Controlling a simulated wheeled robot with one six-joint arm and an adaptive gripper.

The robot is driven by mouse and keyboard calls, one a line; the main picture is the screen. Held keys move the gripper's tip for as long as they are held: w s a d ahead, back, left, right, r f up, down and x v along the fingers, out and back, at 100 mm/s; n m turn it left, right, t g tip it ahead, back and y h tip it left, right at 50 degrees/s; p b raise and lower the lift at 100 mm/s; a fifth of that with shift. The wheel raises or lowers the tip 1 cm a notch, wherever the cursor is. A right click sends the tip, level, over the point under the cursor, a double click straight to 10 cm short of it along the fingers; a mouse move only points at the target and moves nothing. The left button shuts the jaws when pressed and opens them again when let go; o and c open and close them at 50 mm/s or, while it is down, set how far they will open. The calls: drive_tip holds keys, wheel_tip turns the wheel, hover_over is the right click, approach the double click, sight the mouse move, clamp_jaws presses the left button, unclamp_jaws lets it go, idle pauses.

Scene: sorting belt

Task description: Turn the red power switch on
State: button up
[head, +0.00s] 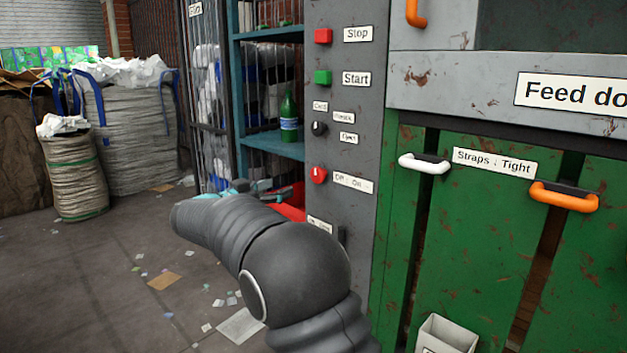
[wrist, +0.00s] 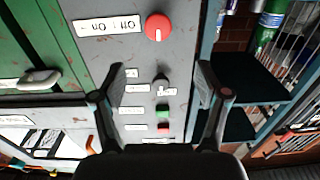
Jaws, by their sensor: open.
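The red power switch (head: 318,175) is a round red knob low on the grey control panel (head: 346,215), beside an "Off : On" label (head: 353,183). In the wrist view, which is upside down, the red knob (wrist: 159,27) is near the top centre with its label (wrist: 107,26) to its left. A small white mark shows on the knob; I cannot tell which setting it shows. My gripper (wrist: 162,95) is open and empty, its fingers spread toward the panel and apart from the knob. In the head view my arm hides most of the gripper.
A red Stop button (head: 323,36), a green Start button (head: 322,77) and a black knob (head: 319,128) are above the switch. A teal shelf (head: 270,140) with a green bottle (head: 289,117) stands left of the panel. Green doors with handles (head: 425,163) are to the right.

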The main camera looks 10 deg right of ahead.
sight(315, 176)
drive_tip(key=x, duration=1.3)
drive_tip(key=shift+w+d+f, duration=0.1)
drive_tip(key=shift+d+f, duration=0.05)
drive_tip(key=shift+d, duration=0.25)
drive_tip(key=c, duration=1.2)
